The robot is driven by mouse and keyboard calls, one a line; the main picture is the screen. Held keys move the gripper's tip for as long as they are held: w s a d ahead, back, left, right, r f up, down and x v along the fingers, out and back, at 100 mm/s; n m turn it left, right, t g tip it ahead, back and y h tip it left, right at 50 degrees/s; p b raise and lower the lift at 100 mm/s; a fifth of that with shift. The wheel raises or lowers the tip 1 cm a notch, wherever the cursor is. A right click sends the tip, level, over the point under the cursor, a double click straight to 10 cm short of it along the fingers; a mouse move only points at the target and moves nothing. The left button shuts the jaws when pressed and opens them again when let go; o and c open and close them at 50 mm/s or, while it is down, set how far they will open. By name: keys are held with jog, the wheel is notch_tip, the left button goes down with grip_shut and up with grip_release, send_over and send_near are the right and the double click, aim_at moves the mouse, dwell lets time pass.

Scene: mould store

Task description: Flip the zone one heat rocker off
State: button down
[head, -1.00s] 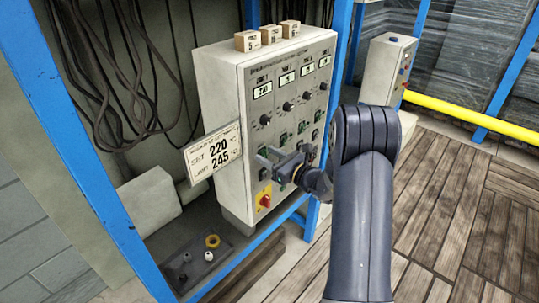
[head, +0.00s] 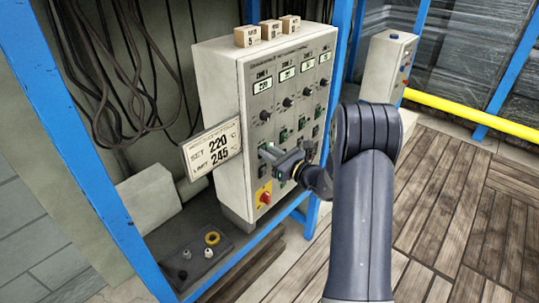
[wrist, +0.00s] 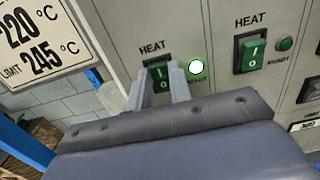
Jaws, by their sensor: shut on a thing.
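The zone one heat rocker (wrist: 158,77) is a green switch in a black frame, under a HEAT label on the grey control cabinet (head: 221,85). In the wrist view my gripper (wrist: 159,80) has one finger on each side of it, shut on it, and the fingers hide its edges. The "I" mark shows on its upper half; which way it is tipped I cannot tell. The round lamp (wrist: 196,67) to its right glows bright white-green. In the head view my gripper (head: 268,153) is at the lower left of the panel front and hides the rocker.
A second green heat rocker (wrist: 251,53) with a dull lamp (wrist: 286,44) is close on the right. A red rotary switch on a yellow plate (head: 264,196) is below my gripper. A SET/LIMIT sign (head: 212,150) juts out left. Blue posts (head: 88,150) frame the cabinet.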

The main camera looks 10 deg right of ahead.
jog(key=shift+f+t+y+b, duration=0.75)
jog(key=shift+t+b, duration=0.25)
jog(key=shift+b, duration=3.3)
jog(key=shift+r+t+y+b, duration=0.25)
jog(key=shift+t+y+b, duration=0.15)
jog(key=shift+b, duration=0.7)
jog(key=c, duration=1.3)
grip_release()
jog(key=shift+s, duration=0.1)
jog(key=b+v, duration=0.1)
jog(key=v, duration=0.9)
jog(key=shift+s+d+b, duration=0.25)
jog(key=shift+s+b, duration=0.05)
jog(key=shift+b, duration=0.1)
